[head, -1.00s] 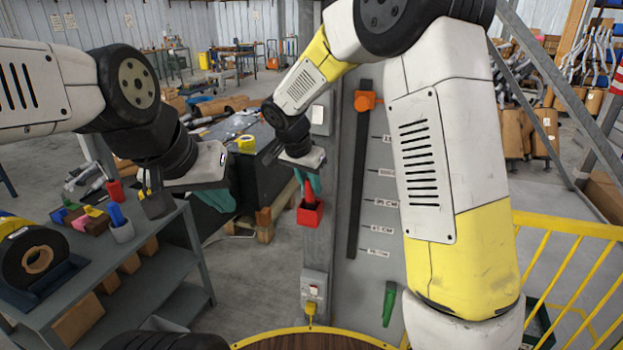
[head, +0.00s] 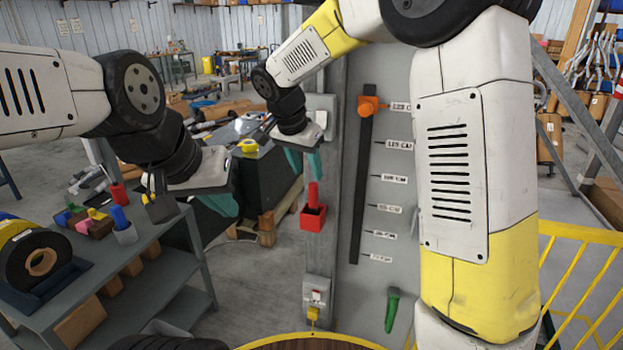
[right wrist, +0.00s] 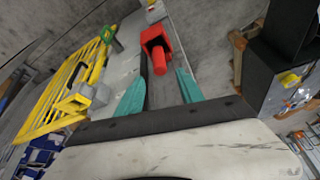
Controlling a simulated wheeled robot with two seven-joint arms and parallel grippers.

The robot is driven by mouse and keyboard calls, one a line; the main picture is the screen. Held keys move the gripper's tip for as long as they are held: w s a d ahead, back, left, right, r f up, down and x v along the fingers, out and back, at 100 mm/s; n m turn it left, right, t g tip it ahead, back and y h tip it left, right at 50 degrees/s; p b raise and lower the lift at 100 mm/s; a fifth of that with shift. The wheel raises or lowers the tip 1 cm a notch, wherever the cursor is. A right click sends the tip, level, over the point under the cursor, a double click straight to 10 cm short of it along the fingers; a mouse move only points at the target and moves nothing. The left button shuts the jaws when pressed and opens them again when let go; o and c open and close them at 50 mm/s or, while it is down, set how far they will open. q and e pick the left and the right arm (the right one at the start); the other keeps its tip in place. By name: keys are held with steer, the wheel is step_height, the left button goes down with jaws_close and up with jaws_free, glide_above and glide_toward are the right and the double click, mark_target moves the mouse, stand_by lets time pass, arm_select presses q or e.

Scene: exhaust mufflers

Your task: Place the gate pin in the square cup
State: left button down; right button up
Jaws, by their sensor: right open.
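The red gate pin (head: 313,194) stands upright in the red square cup (head: 313,221) fixed to the grey post. Its lower part is hidden inside the cup. My right gripper (head: 304,163) is above the pin, open and apart from it. In the right wrist view, the pin (right wrist: 159,62) and the cup (right wrist: 152,37) lie beyond the two spread teal fingers of the gripper (right wrist: 160,78), with nothing between the fingers. My left gripper (head: 222,205) hangs over the shelf unit's right side, its finger gap unclear.
A grey panel with a dark slot (head: 361,190), an orange block (head: 368,106) and a green handle (head: 391,310) stands right of the cup. A yellow railing (head: 580,235) is at the right. The grey shelf unit (head: 90,262) at the left holds small cups and a tape roll.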

steer(key=s+d+r+n+y, duration=0.3)
steer(key=s+d+r, duration=0.4)
steer(key=s+d, duration=0.3)
steer(key=s+d+f+n+t+y, duration=0.1)
steer(key=s+d+n, duration=0.1)
steer(key=s, duration=0.5)
steer(key=s+d+f+n+t, duration=0.1)
steer(key=s+d+n, duration=0.1)
steer(key=s, duration=0.5)
steer(key=shift+d+y, duration=0.4)
steer(key=shift+d, duration=0.5)
steer(key=shift+r, duration=0.1)
